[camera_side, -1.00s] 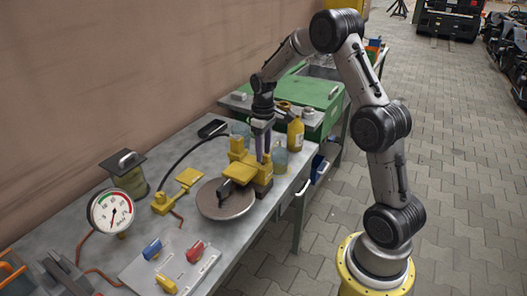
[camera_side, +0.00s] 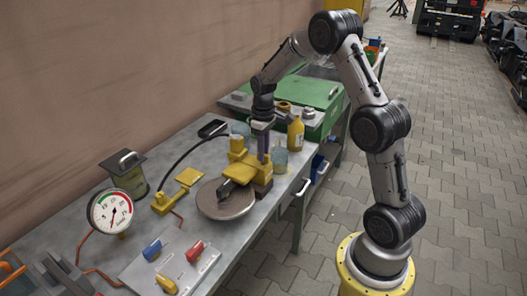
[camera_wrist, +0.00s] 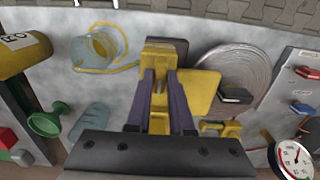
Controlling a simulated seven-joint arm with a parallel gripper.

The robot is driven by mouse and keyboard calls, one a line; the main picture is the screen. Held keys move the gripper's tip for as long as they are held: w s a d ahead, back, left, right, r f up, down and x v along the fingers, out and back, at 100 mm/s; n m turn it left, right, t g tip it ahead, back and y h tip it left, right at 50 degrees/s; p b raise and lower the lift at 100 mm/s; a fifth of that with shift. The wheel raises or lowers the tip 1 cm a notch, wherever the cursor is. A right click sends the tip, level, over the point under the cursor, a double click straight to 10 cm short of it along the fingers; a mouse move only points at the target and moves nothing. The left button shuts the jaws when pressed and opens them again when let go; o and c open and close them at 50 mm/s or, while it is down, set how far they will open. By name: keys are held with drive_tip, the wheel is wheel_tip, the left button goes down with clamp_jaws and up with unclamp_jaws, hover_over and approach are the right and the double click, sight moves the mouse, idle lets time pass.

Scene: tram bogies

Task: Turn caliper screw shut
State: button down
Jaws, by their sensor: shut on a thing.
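The yellow brake caliper (camera_side: 240,172) sits on the bench over the edge of a round metal disc (camera_side: 222,204); in the wrist view the caliper (camera_wrist: 160,50) is at the top middle and the disc (camera_wrist: 240,65) at upper right. My gripper (camera_side: 262,160) points down at the caliper's right-hand end. In the wrist view my gripper (camera_wrist: 161,76) has its two purple fingers shut on the caliper screw (camera_wrist: 160,88), a small yellow piece between them. The screw's lower part and the exact contact are partly hidden by the fingers. In the side view the screw is hidden.
A pressure gauge (camera_side: 110,212), a black-lidded canister (camera_side: 128,175) and a panel with coloured levers (camera_side: 200,268) stand left. A yellow bottle (camera_side: 295,134) and a clear jar (camera_wrist: 98,48) with yellow liquid and tube are close by. A green case (camera_side: 310,92) stands behind.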

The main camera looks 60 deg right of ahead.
drive_tip(key=shift+m, duration=0.3)
drive_tip(key=m, duration=0.4)
drive_tip(key=shift+r, duration=0.1)
drive_tip(key=m, duration=0.9)
drive_tip(key=shift+m, duration=2.1)
drive_tip(key=c, duration=0.8)
unclamp_jaws()
